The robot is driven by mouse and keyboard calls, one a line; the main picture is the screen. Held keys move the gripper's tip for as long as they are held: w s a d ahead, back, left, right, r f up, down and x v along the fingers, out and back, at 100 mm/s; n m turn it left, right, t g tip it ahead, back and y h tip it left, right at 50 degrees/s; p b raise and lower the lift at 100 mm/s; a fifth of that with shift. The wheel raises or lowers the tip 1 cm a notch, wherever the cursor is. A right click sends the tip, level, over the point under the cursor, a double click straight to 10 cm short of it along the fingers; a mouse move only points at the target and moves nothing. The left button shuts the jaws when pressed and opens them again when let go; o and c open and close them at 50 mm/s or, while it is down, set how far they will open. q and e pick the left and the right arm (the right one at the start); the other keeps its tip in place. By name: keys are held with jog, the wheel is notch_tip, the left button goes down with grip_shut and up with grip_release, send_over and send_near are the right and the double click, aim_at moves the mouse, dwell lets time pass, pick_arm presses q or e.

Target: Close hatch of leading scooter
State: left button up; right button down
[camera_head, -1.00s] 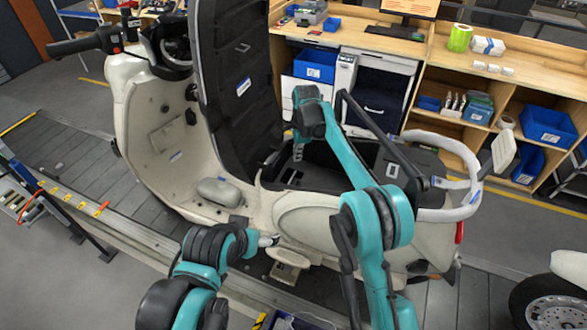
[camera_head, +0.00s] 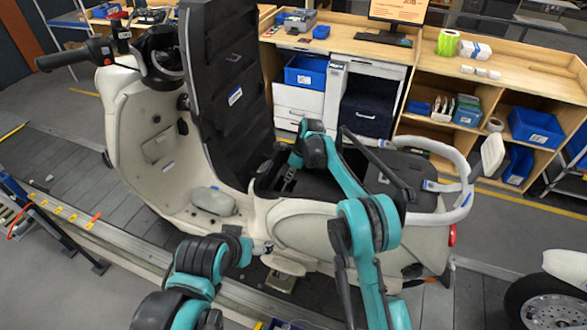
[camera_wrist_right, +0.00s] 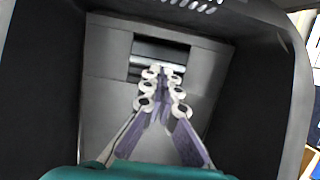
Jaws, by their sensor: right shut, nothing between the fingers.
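The cream scooter (camera_head: 310,232) stands on the slat conveyor, its handlebar (camera_head: 80,57) at the left. Its hatch, a tall black panel (camera_head: 228,75), stands upright and open above the black storage opening. My right gripper (camera_head: 287,183) points down at this opening, just right of the hatch's foot. In the right wrist view its fingers (camera_wrist_right: 160,100) are close together and empty, inside a dark cavity with a grey slotted panel behind. My left gripper (camera_head: 263,247) is low beside the scooter's near side; its fingers are too small to judge.
Part of another vehicle with a white fender and dark wheel (camera_head: 550,305) shows at the lower right. A wooden workbench (camera_head: 440,85) with blue bins (camera_head: 535,128) stands behind the scooter. A rack (camera_head: 50,225) is at the left edge. Grey conveyor slats (camera_head: 75,180) are bare at the left.

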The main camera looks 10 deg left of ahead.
jog(key=shift+x, duration=1.2)
jog(key=b+x, duration=0.2)
jog(key=x, duration=0.1)
jog(key=shift+s+d, duration=0.15)
jog(key=shift+d, duration=0.05)
